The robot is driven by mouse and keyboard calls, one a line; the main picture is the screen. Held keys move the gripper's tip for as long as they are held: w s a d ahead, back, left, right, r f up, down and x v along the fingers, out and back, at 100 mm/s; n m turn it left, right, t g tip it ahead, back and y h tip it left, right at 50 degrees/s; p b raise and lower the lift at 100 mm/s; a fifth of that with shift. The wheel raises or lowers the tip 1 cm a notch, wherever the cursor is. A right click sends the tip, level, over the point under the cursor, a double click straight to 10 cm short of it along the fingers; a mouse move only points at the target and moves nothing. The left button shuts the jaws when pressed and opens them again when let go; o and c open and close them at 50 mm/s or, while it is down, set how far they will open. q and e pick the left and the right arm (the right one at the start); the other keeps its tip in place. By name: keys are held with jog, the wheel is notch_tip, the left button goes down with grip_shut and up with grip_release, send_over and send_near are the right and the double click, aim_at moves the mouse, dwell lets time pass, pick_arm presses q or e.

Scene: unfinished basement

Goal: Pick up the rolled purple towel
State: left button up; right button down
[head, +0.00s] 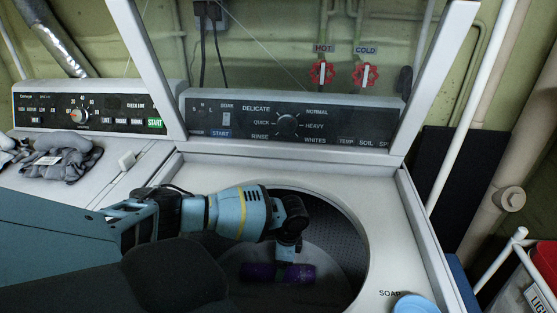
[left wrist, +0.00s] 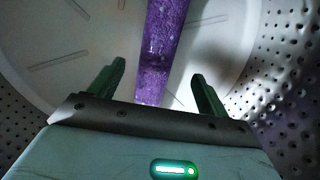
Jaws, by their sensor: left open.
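The rolled purple towel (head: 262,272) lies at the bottom of the open washer's drum (head: 345,250). My left arm reaches down through the washer opening, and its gripper (head: 288,262) is over the towel, hiding part of it in the head view. In the left wrist view the towel (left wrist: 160,60) runs from the top edge down between the two fingers of my left gripper (left wrist: 158,75). The fingers are open, with a gap on each side of the towel. My right gripper is not in view.
The washer's raised lid (head: 150,60) stands at the back of its top. A dryer (head: 90,185) with grey cloths (head: 65,155) is at left. A blue cap (head: 414,303) is at front right, and a red bucket (head: 546,262) is beyond it. Perforated drum walls (left wrist: 285,90) surround the gripper.

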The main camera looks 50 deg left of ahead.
pick_arm(q)
jog(key=f, duration=0.5)
jog(key=shift+s+a+b, duration=0.1)
jog(key=shift+s+b, duration=0.2)
jog(key=c, duration=1.1)
